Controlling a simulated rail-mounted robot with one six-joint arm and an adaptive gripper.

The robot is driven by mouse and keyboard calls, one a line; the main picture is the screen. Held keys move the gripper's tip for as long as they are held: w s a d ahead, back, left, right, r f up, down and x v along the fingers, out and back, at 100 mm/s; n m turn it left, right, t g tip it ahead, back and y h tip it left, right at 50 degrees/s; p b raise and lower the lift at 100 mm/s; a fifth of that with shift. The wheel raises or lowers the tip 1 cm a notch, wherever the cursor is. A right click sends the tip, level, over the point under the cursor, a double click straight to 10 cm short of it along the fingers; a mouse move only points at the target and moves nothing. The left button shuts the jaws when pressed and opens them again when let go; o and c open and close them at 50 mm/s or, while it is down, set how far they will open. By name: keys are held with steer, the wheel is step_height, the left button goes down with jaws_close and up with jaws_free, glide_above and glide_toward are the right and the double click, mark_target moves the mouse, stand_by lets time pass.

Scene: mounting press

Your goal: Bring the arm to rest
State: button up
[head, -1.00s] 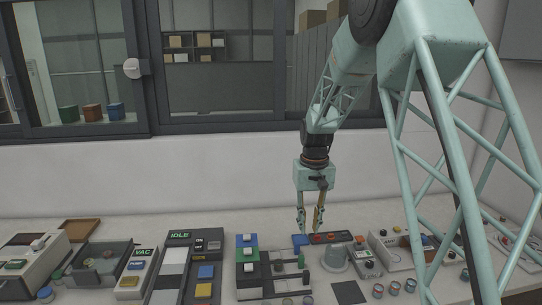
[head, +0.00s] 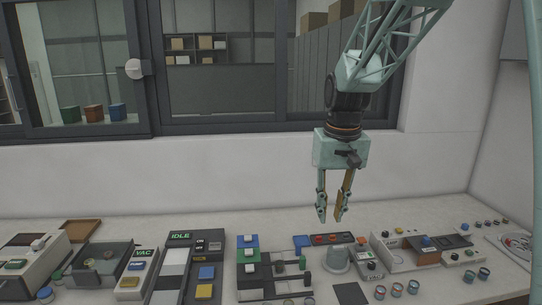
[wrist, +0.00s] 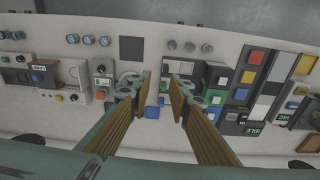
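My gripper (head: 330,218) hangs pointing down in the head view, above the back right part of the bench (head: 440,214). Its two fingers are apart with nothing between them. In the wrist view, my gripper (wrist: 160,82) also shows open and empty, with the bench equipment well below the fingertips. My arm is raised and reaches in from the upper right of the head view.
Below my gripper are a grey round pedestal (head: 337,261) and a blue block (head: 303,242). Several button consoles, including one marked IDLE (head: 181,237), line the bench. A window (head: 240,70) is behind. The air around my gripper is clear.

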steer(key=s+d+r+t+b, duration=0.1)
steer(key=s+r, duration=0.2)
steer(key=s, duration=0.7)
steer(key=s+d+r, duration=0.2)
steer(key=s+r, duration=0.1)
steer(key=s, duration=0.7)
steer(key=s+d+r+t+b, duration=0.1)
steer(key=s+r, duration=0.2)
steer(key=s, duration=0.6)
steer(key=s+f, duration=0.2)
steer(key=s, duration=1)
steer(key=shift+d+f+m+t, duration=0.15)
steer(key=shift+d+m+t, duration=0.15)
steer(key=shift+m, duration=0.1)
